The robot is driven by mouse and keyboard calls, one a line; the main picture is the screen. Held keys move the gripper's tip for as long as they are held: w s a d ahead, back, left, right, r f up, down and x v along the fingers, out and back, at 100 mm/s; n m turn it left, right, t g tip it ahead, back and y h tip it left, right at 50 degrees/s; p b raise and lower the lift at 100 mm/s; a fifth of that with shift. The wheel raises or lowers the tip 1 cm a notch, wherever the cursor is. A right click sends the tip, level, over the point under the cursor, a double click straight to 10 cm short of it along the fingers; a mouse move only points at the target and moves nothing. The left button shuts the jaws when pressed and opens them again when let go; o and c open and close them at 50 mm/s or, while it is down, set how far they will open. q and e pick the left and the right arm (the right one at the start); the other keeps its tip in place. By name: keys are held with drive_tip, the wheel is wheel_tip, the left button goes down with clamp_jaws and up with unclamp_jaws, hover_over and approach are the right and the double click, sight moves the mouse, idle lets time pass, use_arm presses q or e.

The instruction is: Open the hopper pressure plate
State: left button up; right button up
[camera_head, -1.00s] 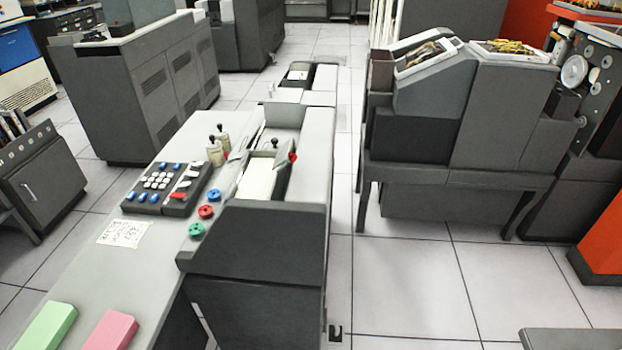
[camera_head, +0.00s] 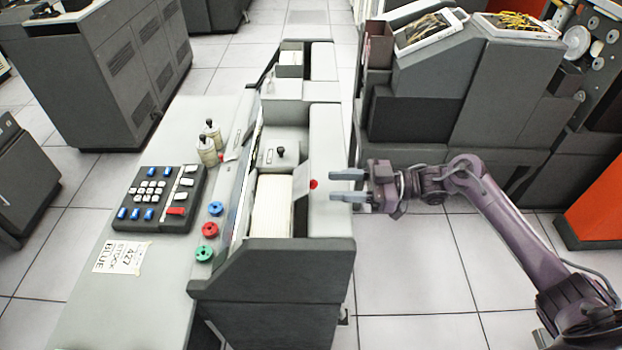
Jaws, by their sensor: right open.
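The hopper (camera_head: 297,243) is in the middle of the head view, with a white stack of cards (camera_head: 268,205) in it. A thin grey plate (camera_head: 302,192), which looks like the pressure plate, stands tilted at the right side of the stack. A red knob (camera_head: 313,184) shows at its right edge. A black knob (camera_head: 281,152) stands on a grey block behind the stack. My right gripper (camera_head: 340,185) is open and empty, its fingers pointing left at the machine's right edge, a short way right of the red knob. My left gripper is not in view.
Left of the hopper are a button panel (camera_head: 157,198), three coloured knobs (camera_head: 210,230), two small bottles (camera_head: 209,143) and a paper note (camera_head: 121,257) on the desk. A dark grey machine (camera_head: 470,100) stands behind my right arm.

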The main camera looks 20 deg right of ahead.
sight(317, 184)
drive_tip(key=shift+w+a+r+p, duration=0.2)
drive_tip(key=shift+w+a+p, duration=0.1)
drive_tip(key=shift+a, duration=0.2)
drive_tip(key=x, duration=0.1)
drive_tip(key=p+x, duration=0.1)
drive_tip(key=shift+w+a+f, duration=0.15)
drive_tip(key=shift+a+f, duration=0.05)
drive_tip(key=shift+a, duration=0.5)
drive_tip(key=shift+w+f, duration=0.1)
drive_tip(key=shift+d, duration=0.1)
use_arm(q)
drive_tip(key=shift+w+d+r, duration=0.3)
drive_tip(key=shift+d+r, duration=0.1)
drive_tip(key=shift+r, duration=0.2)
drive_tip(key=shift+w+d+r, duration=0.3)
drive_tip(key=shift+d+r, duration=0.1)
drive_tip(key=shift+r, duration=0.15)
use_arm(e)
clamp_jaws()
